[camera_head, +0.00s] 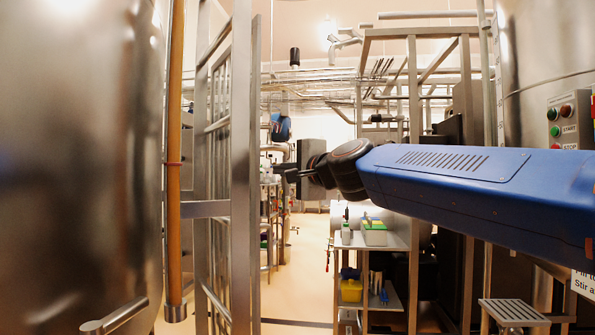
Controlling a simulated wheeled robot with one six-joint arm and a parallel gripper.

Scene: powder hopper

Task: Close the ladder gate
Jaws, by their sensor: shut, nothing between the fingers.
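A grey metal barred frame, which looks like the ladder gate (242,150), stands upright at left centre, seen nearly edge-on. Its rails and crossbars run from the top to the bottom of the picture. My gripper (278,171) is at the end of my blue arm, which reaches in from the right. Its dark fingers point left, just right of the frame's edge in the picture. It is shut and holds nothing. I cannot tell whether the fingers touch the frame. No latch or hinge can be made out.
A large steel vessel (75,150) fills the left, with an orange-brown vertical pipe (174,140) beside it. A small shelf cart (390,240) with bottles and boxes stands below my arm. A control box (568,125) with buttons is at right. Pale floor (300,275) is open in the middle.

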